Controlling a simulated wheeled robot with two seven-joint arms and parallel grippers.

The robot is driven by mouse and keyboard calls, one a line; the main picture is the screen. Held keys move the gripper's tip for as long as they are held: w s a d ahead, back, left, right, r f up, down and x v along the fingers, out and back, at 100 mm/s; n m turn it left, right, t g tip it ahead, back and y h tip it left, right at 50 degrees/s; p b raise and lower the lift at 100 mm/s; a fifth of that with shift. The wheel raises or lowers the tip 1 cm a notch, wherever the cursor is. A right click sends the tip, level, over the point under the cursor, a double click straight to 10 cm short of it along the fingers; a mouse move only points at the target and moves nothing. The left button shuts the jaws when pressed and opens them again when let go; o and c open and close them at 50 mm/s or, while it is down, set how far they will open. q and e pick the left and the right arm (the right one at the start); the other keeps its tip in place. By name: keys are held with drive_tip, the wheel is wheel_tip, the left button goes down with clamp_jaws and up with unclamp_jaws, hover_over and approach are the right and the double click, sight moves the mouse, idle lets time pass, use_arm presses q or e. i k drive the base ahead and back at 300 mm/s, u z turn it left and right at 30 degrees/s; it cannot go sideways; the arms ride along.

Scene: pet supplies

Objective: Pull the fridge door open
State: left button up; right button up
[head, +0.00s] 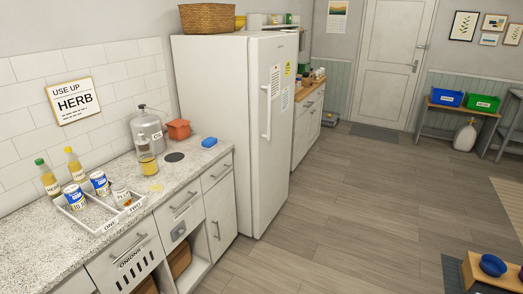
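The white fridge (215,90) stands in the middle of the head view, past the end of the counter. Its door (258,170) faces right and looks shut. A long vertical white handle (268,104) runs along the door's upper half, near its left edge. Papers and a small yellow label are stuck on the door. Neither of my grippers shows in this view, and nothing is seen touching the handle.
A woven basket (207,17) sits on the fridge. The wooden floor (350,215) before the door is clear.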

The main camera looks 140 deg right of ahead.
sight(272, 59)
drive_tip(key=z, duration=5.05)
drive_tip(key=i, duration=2.5)
drive_tip(key=u, duration=0.9)
